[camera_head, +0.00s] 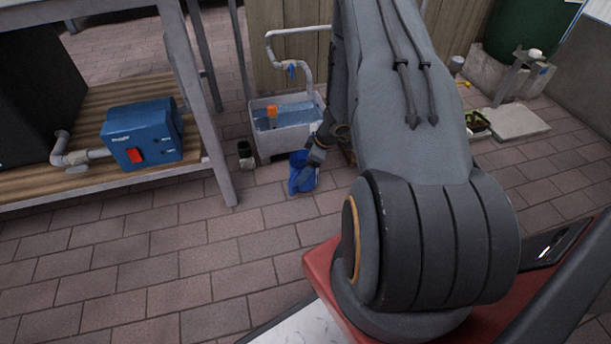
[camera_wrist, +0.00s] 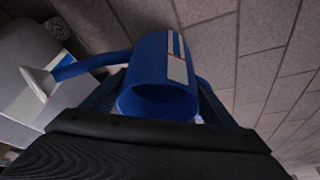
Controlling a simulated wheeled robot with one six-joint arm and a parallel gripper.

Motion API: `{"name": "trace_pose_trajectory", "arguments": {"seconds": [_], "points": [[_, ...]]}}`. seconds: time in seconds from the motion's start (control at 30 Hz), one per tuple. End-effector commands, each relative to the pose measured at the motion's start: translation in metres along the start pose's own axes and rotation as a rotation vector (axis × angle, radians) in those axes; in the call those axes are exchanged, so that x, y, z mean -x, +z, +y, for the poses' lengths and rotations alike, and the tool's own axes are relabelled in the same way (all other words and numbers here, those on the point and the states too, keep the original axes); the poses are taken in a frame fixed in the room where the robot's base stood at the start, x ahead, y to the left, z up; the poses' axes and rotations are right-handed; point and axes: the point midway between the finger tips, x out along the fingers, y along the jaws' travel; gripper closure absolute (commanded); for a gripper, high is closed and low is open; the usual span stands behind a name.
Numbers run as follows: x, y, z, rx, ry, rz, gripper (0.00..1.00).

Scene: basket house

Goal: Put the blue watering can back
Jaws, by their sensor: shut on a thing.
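The blue watering can (camera_head: 302,174) is at the end of my arm in the head view, just in front of the white water tub (camera_head: 262,143). In the wrist view the can (camera_wrist: 163,85) lies between the jaws, with its open top facing the camera and its spout with a pale rose (camera_wrist: 40,83) pointing left. My gripper (camera_head: 318,150) is shut on the can. In the wrist view the dark gripper body (camera_wrist: 155,140) covers the lower part. I cannot tell whether the can touches the floor.
The tub holds water and an orange object (camera_head: 271,112), with a grey pipe above it. A dark pipe stub (camera_head: 245,155) stands left of the tub. A wooden shelf (camera_head: 120,172) with a blue box (camera_head: 143,134) is at left. The brick floor (camera_head: 190,260) in front is clear.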

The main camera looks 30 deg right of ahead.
Motion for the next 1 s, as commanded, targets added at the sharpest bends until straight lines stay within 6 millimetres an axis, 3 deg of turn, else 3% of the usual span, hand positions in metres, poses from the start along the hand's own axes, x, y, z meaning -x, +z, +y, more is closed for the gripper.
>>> {"name": "trace_pose_trajectory", "arguments": {"seconds": [0.1, 0.2, 0.63, 0.67, 0.7, 0.77, 1.0], "points": [[-0.022, 0.008, 0.000, -0.001, -0.001, 0.000, 0.70], [-0.031, 0.012, 0.001, 0.000, 0.000, 0.000, 0.70], [-0.035, 0.014, 0.000, 0.000, 0.000, 0.000, 0.70], [-0.034, 0.014, -0.001, 0.000, -0.001, -0.001, 0.15], [-0.034, 0.014, -0.001, 0.000, -0.001, -0.001, 0.09], [-0.034, 0.014, -0.001, 0.000, -0.001, -0.001, 0.02], [-0.034, 0.014, -0.001, 0.000, -0.001, -0.001, 0.02]]}}
